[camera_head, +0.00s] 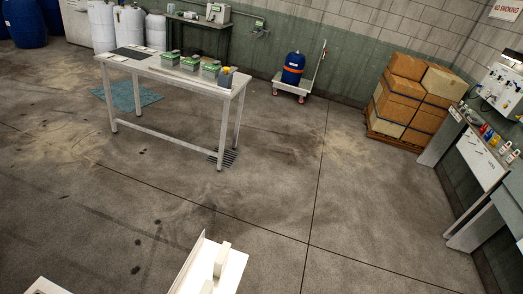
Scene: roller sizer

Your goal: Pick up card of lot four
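A long pale table (165,73) stands at the upper left. Several small white cards or sheets (137,47) lie at its left end around a dark flat mat (128,53). They are too small to read, so I cannot tell which card is of lot four. A row of green-and-clear tubs (190,63) stands along the table to the right of the cards. A small grey-blue item (225,77) is at the right end. I cannot make out my gripper in this view.
White pieces (205,268) rise at the bottom edge, close to the camera. Open concrete floor (260,200) lies before the table. A trolley with a blue drum (293,68), a pallet of boxes (405,100) and a right-hand bench (480,155) stand around it.

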